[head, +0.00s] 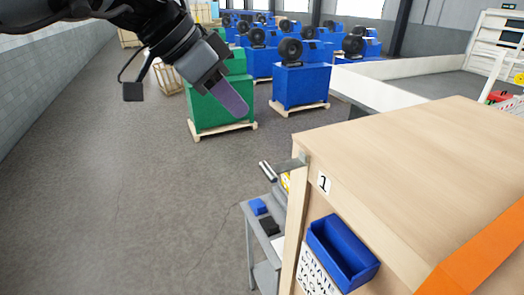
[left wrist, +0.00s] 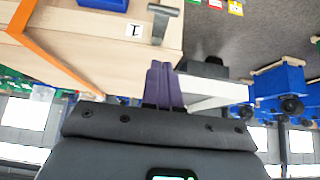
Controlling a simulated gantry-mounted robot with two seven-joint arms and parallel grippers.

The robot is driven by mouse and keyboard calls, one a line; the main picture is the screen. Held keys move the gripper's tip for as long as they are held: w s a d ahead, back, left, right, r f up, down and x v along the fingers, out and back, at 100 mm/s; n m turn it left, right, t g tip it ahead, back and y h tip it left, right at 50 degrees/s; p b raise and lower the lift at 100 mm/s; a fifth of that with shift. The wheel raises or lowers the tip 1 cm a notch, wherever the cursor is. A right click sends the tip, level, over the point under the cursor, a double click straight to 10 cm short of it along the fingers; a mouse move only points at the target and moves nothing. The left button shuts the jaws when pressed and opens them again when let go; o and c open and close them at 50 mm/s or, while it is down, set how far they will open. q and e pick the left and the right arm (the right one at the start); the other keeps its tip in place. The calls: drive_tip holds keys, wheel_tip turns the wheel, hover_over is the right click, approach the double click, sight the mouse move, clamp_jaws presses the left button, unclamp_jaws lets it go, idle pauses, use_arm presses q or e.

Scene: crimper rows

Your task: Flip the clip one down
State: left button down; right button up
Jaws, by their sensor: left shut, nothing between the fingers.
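The clip is a grey metal piece (head: 285,167) at the corner of the wooden bench, beside the label "1" (head: 324,183). A bar with a crosswise end sticks out from the bench to the left. In the left wrist view the clip (left wrist: 160,22) shows as a T shape near the top, beside the same label. My left gripper (head: 235,102) has purple fingers, shut and empty, in the air up and left of the clip and apart from it. Its fingers also show in the left wrist view (left wrist: 161,70), below the clip in the picture. My right gripper is out of view.
The wooden bench (head: 430,150) fills the right side, with an orange strip (head: 480,255) across it. A blue bin (head: 342,250) hangs on its side. A grey cart (head: 255,235) stands below the clip. Green and blue machines stand behind; open floor lies left.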

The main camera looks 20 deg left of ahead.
use_arm(q)
drive_tip(key=shift+f, duration=0.1)
drive_tip(key=p, duration=0.3)
hover_over(274, 168)
drive_tip(key=s+a, duration=0.2)
drive_tip(key=f, duration=0.7)
drive_tip(key=shift+w+d+f, duration=0.2)
drive_tip(key=shift+d+f, duration=0.05)
drive_tip(key=shift+f, duration=0.05)
drive_tip(key=f+p, duration=0.1)
drive_tip(key=f, duration=0.1)
drive_tip(key=f+p, duration=0.1)
drive_tip(key=f, duration=0.1)
drive_tip(key=shift+s+a+f, duration=0.1)
drive_tip(key=shift+s+a, duration=0.05)
drive_tip(key=shift+s, duration=0.05)
drive_tip(key=shift+f, duration=0.1)
